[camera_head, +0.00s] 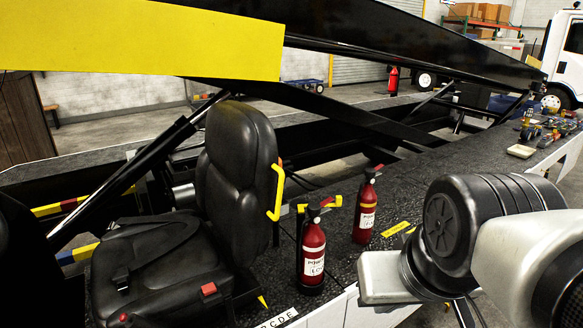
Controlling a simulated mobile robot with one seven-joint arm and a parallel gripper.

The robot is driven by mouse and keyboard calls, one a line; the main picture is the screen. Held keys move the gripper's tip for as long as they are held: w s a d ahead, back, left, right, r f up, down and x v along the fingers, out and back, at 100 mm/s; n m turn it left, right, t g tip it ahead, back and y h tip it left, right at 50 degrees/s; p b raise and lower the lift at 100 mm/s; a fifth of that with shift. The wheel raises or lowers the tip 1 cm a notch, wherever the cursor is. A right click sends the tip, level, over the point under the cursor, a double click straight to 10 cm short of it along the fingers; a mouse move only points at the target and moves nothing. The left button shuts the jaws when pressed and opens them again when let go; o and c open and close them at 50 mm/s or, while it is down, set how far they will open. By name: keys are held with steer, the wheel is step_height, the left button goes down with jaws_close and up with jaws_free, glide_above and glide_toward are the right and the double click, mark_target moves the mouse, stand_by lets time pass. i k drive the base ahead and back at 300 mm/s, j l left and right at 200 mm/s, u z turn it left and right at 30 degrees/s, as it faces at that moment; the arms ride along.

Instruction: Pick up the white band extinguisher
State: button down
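Two red extinguishers stand upright on the dark deck right of the black seat. The nearer extinguisher (313,262) has a white label, a black base and a black top with a yellow part beside it. The farther extinguisher (365,212), just behind and to the right, also has a white label and a dark top with a red lever. I cannot tell which one is the white band extinguisher. My arm fills the lower right, close to the right of both extinguishers. My gripper's fingers do not show.
The black seat (235,160) with a yellow armrest stands left of the extinguishers. A yellow-faced black boom (180,40) crosses overhead. Small items (545,130) and a pale box (521,151) lie on the far right deck. Another red extinguisher (393,82) shows in the background.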

mark_target(312, 242)
steer(key=i+l+u, duration=0.35)
steer(key=l+u, duration=0.2)
steer(key=i+l+u, duration=0.25)
steer(key=l, duration=0.2)
steer(key=l+u, duration=0.25)
steer(key=l, duration=0.1)
